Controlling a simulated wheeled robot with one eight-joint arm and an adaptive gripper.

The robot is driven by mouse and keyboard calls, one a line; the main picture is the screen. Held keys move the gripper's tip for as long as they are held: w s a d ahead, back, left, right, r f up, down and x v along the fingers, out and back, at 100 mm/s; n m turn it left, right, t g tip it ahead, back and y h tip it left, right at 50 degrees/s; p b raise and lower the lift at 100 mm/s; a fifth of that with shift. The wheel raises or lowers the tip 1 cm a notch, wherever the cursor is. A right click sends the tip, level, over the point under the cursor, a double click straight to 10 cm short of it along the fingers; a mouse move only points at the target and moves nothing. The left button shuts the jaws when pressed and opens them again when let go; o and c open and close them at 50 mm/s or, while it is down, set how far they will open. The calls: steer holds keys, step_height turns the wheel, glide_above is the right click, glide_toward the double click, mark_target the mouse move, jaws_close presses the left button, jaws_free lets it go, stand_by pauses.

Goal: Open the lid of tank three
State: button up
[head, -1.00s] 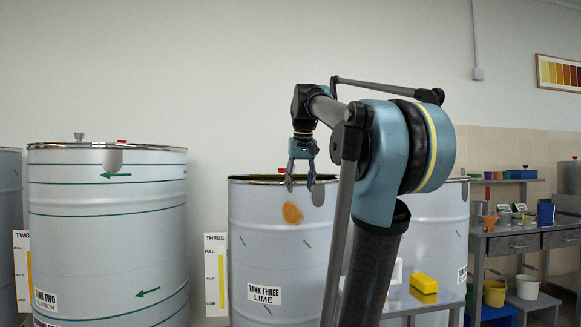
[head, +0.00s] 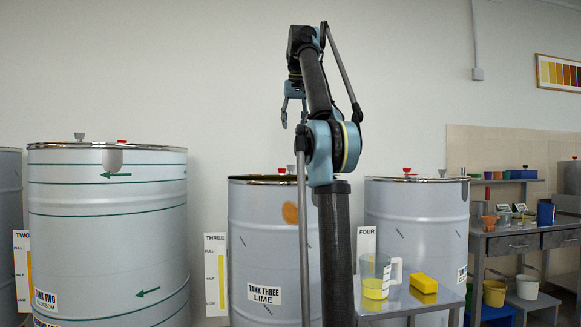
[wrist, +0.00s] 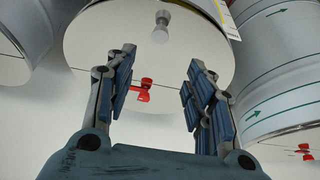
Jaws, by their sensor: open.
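Tank three (head: 262,240) is a pale grey drum labelled "TANK THREE LIME", partly hidden behind my arm. A red fitting (head: 290,168) shows above its rim. In the wrist view its pale lid (wrist: 105,35) lies flat on the tank, with a grey knob (wrist: 160,27) near one edge. The red fitting (wrist: 143,90) shows between my fingers there, farther off. My gripper (head: 292,122) is open and empty, above the tank and apart from the lid; its fingers (wrist: 160,72) also show in the wrist view.
Tank two (head: 105,240) stands left and tank four (head: 418,235) right, both lidded. A bench (head: 425,308) in front of tank four bears a jug with yellow contents (head: 374,275) and a yellow block (head: 423,282). Shelving (head: 515,240) stands far right.

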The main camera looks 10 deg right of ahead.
steer(key=x, duration=1.7)
steer(key=shift+w+f, duration=0.15)
jaws_close()
